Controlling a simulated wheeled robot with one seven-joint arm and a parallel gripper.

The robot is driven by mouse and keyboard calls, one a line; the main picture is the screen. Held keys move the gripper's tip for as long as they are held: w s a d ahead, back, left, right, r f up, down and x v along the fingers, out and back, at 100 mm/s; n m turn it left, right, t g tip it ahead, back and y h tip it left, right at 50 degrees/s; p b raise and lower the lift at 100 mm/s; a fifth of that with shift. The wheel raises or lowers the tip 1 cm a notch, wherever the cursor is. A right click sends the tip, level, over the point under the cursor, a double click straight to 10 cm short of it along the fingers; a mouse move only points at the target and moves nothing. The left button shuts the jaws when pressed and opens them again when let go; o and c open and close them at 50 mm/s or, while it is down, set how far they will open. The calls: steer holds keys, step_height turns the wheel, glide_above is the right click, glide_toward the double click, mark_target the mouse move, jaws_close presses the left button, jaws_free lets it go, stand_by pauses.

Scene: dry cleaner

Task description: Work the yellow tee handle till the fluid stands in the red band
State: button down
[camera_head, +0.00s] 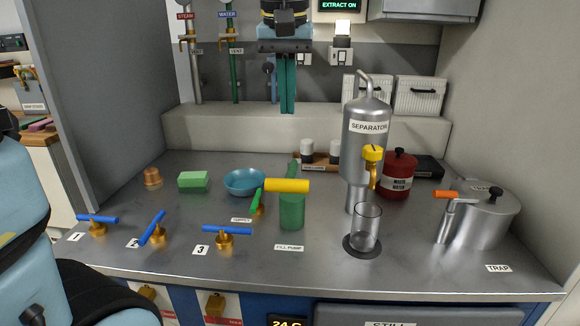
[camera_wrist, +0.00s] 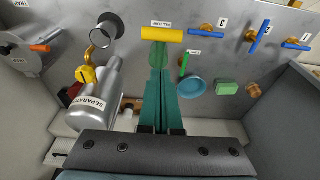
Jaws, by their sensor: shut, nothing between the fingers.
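The yellow tee handle (camera_head: 287,186) is a horizontal bar on top of the green fill pump (camera_head: 291,213); it also shows in the wrist view (camera_wrist: 162,34). A clear glass (camera_head: 367,230) stands on a dark round base below the separator's yellow tap (camera_head: 373,154). I cannot make out fluid or a red band in it. My gripper (camera_head: 287,110) points down in the head view, behind and above the pump. Its teal fingers are together and empty, apart from the handle. In the wrist view, the fingers (camera_wrist: 162,90) overlap the pump's green body.
The steel separator (camera_head: 367,135) and red waste water can (camera_head: 398,178) stand right of the pump. A green-handled supply valve (camera_head: 256,202), blue bowl (camera_head: 244,182), and several blue-handled valves lie left. The trap pot (camera_head: 482,215) is far right. The front counter strip is mostly clear.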

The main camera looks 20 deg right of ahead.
mark_target(288, 179)
steer(key=x, duration=0.4)
steer(key=p+x, duration=0.1)
steer(key=x, duration=0.4)
steer(key=s+p+x, duration=0.1)
steer(key=x, duration=0.3)
steer(key=shift+s+a+f, duration=0.1)
steer(key=shift+a+f, duration=0.2)
steer(key=shift+f, duration=0.25)
